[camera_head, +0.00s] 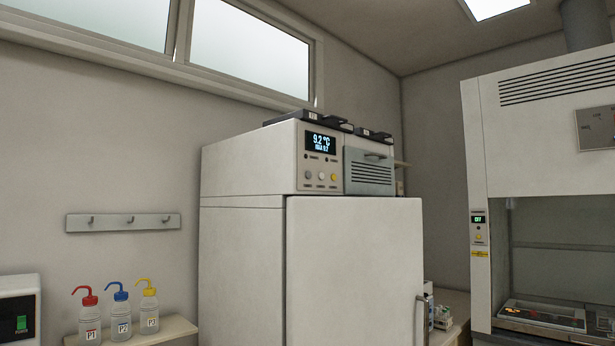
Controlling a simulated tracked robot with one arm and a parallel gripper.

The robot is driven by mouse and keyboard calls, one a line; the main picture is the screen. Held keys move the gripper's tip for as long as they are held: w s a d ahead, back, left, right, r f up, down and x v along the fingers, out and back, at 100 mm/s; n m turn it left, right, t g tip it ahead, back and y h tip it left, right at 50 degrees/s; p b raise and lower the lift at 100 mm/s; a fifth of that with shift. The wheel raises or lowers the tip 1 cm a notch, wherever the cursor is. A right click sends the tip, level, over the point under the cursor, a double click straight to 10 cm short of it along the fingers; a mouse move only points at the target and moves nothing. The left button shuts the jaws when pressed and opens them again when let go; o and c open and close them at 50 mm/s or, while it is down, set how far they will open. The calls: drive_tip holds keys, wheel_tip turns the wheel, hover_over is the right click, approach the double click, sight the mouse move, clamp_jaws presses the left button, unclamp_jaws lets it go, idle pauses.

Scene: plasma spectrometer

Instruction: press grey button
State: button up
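A tall white cabinet (350,270) stands in the middle of the view, with a control panel (320,160) on its upper front. The panel has a lit display (321,142) that appears to read 9.2 °C. Below the display is a row of small round buttons. The leftmost is a grey button (308,174), with a pale one beside it and a yellow button (333,177) at the right. My gripper is not visible in this view. Nothing covers the panel.
A grey vent drawer (369,171) sits right of the panel. A fume hood (540,130) stands at the right. A shelf (150,334) with three capped bottles and a hook rail (123,222) are at the left. A white device with a green switch (21,323) is at the lower left.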

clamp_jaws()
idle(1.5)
